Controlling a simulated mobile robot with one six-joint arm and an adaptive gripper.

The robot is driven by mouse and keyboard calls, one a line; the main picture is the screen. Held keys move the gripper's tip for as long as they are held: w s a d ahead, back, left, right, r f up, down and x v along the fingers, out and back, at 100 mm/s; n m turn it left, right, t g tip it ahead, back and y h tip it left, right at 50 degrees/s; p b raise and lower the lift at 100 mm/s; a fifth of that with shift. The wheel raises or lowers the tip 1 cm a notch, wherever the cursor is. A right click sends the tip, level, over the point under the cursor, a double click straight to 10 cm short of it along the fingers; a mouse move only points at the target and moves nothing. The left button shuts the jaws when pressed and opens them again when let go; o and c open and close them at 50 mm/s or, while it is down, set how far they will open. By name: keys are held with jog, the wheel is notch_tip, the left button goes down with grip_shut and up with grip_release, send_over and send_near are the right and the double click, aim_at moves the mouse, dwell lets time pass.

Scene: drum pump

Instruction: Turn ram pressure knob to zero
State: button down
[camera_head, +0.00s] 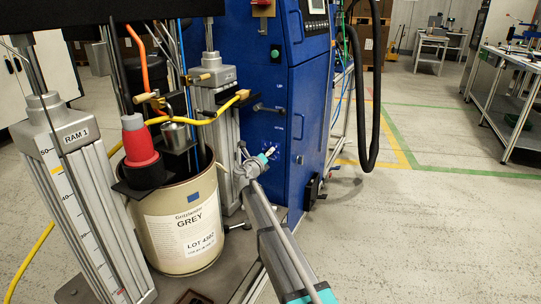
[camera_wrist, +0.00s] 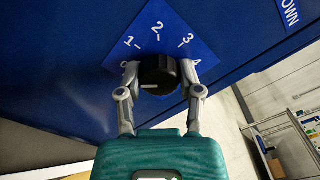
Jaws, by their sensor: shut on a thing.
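The ram pressure knob (camera_wrist: 158,74) is a black round knob in the wrist view. It sits on a blue dial plate (camera_wrist: 158,32) with the numbers 1, 2 and 3 showing and further marks partly covered at both sides. My gripper (camera_wrist: 158,77) has one finger on each side of the knob and is shut on it. In the head view my gripper (camera_head: 270,152) is at the front of the blue cabinet (camera_head: 262,75), and the knob is too small to tell there.
The RAM 1 column (camera_head: 75,190) is at the far left. A black hose (camera_head: 374,100) hangs right of the cabinet. The floor (camera_head: 440,230) at right is clear.

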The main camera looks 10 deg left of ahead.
jog(key=shift+d, duration=0.2)
jog(key=shift+c, duration=1.3)
grip_release()
jog(key=shift+a, duration=0.1)
jog(key=shift+a, duration=0.1)
jog(key=v, duration=0.7)
jog(key=shift+s, duration=0.25)
